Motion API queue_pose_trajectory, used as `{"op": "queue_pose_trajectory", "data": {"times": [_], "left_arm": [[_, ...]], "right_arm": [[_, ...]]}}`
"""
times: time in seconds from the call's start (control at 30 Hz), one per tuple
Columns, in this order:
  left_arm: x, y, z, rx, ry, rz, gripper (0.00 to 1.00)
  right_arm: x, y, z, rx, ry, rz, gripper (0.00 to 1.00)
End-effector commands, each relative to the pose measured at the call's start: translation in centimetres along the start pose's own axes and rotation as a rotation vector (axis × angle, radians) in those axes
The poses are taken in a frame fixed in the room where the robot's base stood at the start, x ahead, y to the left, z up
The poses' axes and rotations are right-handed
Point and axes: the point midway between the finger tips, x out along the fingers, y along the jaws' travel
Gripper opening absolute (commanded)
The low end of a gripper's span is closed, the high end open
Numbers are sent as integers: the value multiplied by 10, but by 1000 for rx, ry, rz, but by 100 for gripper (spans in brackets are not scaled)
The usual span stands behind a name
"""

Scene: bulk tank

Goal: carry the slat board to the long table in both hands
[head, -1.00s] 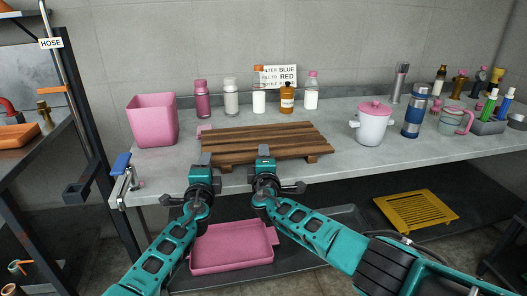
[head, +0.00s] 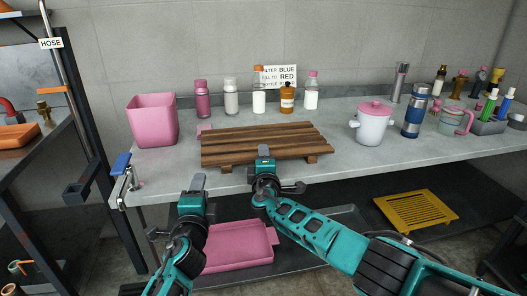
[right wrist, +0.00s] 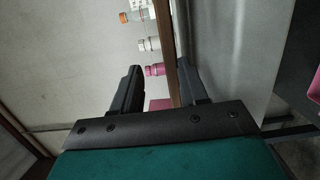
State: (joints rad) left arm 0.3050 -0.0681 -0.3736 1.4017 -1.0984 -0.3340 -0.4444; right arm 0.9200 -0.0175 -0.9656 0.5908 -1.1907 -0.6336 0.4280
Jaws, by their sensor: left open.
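The slat board (head: 265,142), dark brown wooden slats on short feet, lies on the grey table near its front edge, left of the middle. In the right wrist view the board (right wrist: 184,50) shows edge-on between the parted fingers (right wrist: 160,88), close to the right finger, with a gap to the left one. My left gripper (head: 197,182) is open and empty, below and in front of the board's left end, apart from it. Which table is the long table, I cannot tell.
A pink bin (head: 152,122) stands left of the board, and several bottles stand behind it. A white pot with a pink lid (head: 373,124) and a blue flask (head: 414,115) stand to the right. A pink tray (head: 236,248) lies below the tabletop. A blue-handled clamp (head: 122,170) is at the table's left corner.

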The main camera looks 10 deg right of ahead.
Motion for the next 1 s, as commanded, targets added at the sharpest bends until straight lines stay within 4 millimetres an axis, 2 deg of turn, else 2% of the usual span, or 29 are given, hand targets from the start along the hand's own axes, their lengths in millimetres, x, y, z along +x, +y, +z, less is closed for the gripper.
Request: {"op": "queue_pose_trajectory", "data": {"times": [0.17, 0.47, 1.0], "left_arm": [[-1, 0, 0, 0, 0, 0, 44], [0, 0, 0, 0, 0, 0, 44], [0, 0, 0, -1, 0, 0, 44]], "right_arm": [[-7, -1, -1, 5, 2, 0, 41], [-32, 0, 1, 4, 0, 1, 41], [-101, -1, 0, 1, 1, -2, 41]]}}
